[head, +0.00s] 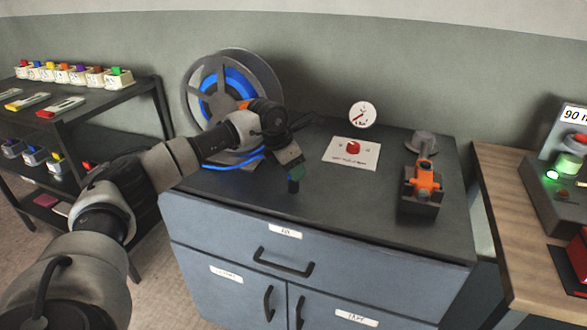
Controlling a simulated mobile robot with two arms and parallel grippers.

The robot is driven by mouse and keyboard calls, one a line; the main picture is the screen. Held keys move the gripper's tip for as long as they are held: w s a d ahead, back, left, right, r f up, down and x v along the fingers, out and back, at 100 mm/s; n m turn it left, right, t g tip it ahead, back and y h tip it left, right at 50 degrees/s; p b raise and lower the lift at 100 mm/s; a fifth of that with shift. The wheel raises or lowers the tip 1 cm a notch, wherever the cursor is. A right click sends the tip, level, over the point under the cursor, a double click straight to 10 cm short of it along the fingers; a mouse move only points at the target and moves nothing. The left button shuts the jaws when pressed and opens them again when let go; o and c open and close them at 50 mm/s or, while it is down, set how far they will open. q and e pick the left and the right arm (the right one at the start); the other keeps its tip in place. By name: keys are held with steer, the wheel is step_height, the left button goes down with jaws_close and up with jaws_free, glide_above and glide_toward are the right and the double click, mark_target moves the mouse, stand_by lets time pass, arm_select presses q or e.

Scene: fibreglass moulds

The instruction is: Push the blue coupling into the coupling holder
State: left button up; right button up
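My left gripper (294,184) points down over the left half of the dark cabinet top, in front of the hose reel. Its fingers are small and dark, with a green-teal patch above them, and I cannot tell whether they are open or hold anything. I cannot make out the blue coupling for certain. A blue hose (208,166) runs from the reel (272,80) along the cabinet top and passes out of sight behind my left arm. An orange fitting on a dark block (418,207) stands at the right; I cannot tell whether this is the coupling holder. My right gripper is not in view.
A white plate with a red knob (353,147) lies mid-cabinet, below a round gauge (362,114) on the wall. A shelf rack (90,108) stands left, a wooden bench (500,200) right. The front middle of the cabinet top (345,205) is clear.

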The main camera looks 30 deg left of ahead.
arm_select(q)
steer(key=c, duration=0.5)
steer(key=shift+o, duration=0.2)
steer(key=shift+r, duration=0.1)
steer(key=shift+r, duration=0.65)
step_height(320, 180, up, 3)
steer(key=shift+f, duration=0.15)
steer(key=s+d+r, duration=0.4)
steer(key=d+r, duration=0.3)
steer(key=d, duration=0.3)
steer(key=shift+s+d+b, duration=0.15)
steer(key=shift+d+b, duration=0.25)
steer(key=shift+b, duration=0.05)
